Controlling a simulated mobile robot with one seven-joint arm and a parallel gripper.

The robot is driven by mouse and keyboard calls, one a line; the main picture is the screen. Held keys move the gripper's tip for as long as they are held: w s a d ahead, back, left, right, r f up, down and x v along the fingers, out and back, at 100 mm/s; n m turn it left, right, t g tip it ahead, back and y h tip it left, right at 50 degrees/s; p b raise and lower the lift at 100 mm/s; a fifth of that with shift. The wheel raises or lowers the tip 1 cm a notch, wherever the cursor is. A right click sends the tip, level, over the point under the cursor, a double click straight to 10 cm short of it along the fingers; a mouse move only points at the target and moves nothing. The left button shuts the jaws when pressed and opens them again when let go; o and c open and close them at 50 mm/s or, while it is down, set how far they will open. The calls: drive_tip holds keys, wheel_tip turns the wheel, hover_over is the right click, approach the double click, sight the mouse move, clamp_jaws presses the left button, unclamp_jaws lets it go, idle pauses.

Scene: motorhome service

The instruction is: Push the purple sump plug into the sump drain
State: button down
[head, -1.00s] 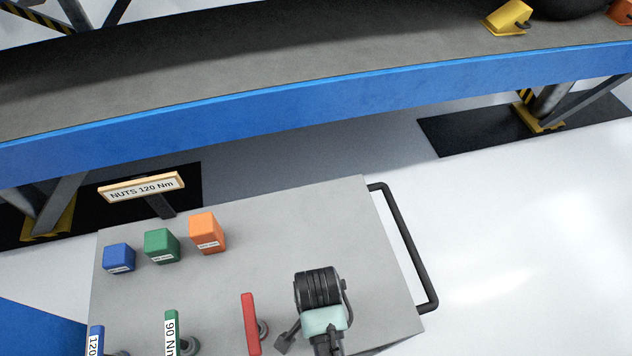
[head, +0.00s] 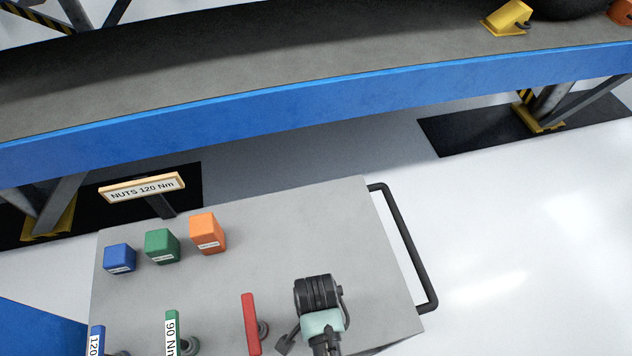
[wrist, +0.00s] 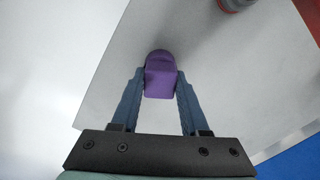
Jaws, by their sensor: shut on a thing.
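The purple sump plug (wrist: 160,76) shows in the wrist view between the two blue fingers of my gripper (wrist: 160,92). The fingers are shut on its sides. The grey top of the trolley lies beyond it; I cannot tell whether the plug touches that top. In the head view my arm's dark wrist stands over the right part of the trolley (head: 290,225), and the fingers and plug are hidden. The sump drain is not seen in any view.
Blue (head: 120,258), green (head: 162,246) and orange (head: 208,233) blocks stand on the trolley's left side. Red (head: 251,324), green (head: 172,333) and blue (head: 97,341) upright tools stand nearer. A black handle (head: 409,245) edges the right side. A blue lift beam (head: 330,95) crosses behind.

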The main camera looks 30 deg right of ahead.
wheel_tip(320, 180, up, 10)
drive_tip(key=shift+r, duration=0.1)
idle(0.6)
